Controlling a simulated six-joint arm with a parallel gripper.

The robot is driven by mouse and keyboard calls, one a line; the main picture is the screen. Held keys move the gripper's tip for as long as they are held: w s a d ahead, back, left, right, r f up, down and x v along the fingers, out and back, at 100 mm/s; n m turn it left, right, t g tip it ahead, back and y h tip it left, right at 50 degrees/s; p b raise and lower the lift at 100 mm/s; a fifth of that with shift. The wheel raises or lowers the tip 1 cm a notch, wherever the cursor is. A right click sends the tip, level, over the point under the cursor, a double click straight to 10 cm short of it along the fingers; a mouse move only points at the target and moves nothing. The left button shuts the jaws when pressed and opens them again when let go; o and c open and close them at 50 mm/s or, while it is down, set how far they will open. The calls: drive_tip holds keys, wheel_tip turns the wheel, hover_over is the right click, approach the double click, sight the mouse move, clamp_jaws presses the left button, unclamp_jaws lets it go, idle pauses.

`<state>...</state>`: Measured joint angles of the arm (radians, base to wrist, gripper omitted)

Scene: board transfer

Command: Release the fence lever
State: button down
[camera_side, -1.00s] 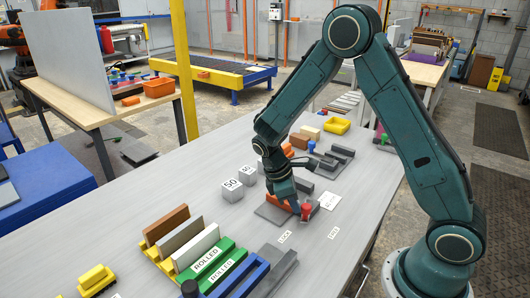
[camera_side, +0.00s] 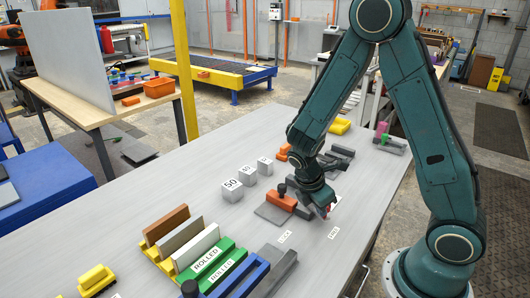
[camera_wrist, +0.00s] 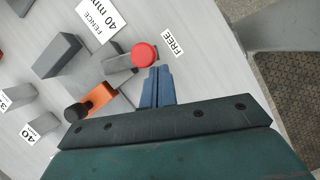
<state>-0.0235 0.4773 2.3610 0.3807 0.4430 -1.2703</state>
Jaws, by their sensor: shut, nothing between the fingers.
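The fence lever shows in the wrist view as a round red knob (camera_wrist: 144,55) by a grey bar (camera_wrist: 118,63), close to the FREE label (camera_wrist: 172,43). My gripper (camera_wrist: 156,72) is shut and empty, its blue-grey fingertips right beside the knob. I cannot tell whether they touch it. In the side view my gripper (camera_side: 326,212) is low over the table, right of the orange block (camera_side: 282,201) with a black knob (camera_side: 281,188). It hides most of the lever there. The FREE label (camera_side: 333,233) and LOCK label (camera_side: 284,237) lie in front.
Weight blocks (camera_side: 232,190) stand to the left. Green ROLLED blocks (camera_side: 207,258) and several upright boards stand at front left. Grey blocks (camera_side: 340,152) and a yellow tray (camera_side: 340,126) lie behind my gripper. The table's left middle is clear.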

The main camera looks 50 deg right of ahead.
drive_tip(key=shift+s+d, duration=0.2)
idle(0.4)
drive_tip(key=shift+w+a, duration=0.1)
drive_tip(key=shift+a, duration=0.7)
drive_tip(key=a, duration=0.2)
drive_tip(key=shift+w+a, duration=0.15)
drive_tip(key=shift+a, duration=0.25)
drive_tip(key=s+v, duration=0.1)
drive_tip(key=v, duration=0.9)
drive_tip(key=shift+s+r, duration=0.1)
drive_tip(key=s+r+m+t+y, duration=0.4)
drive_tip(key=s+r+m+t, duration=0.3)
drive_tip(key=s+r+m, duration=0.4)
wheel_tip(320, 180, up, 4)
drive_tip(key=shift+a+f+m, duration=0.1)
drive_tip(key=shift+a+m, duration=0.35)
drive_tip(key=shift+m, duration=0.65)
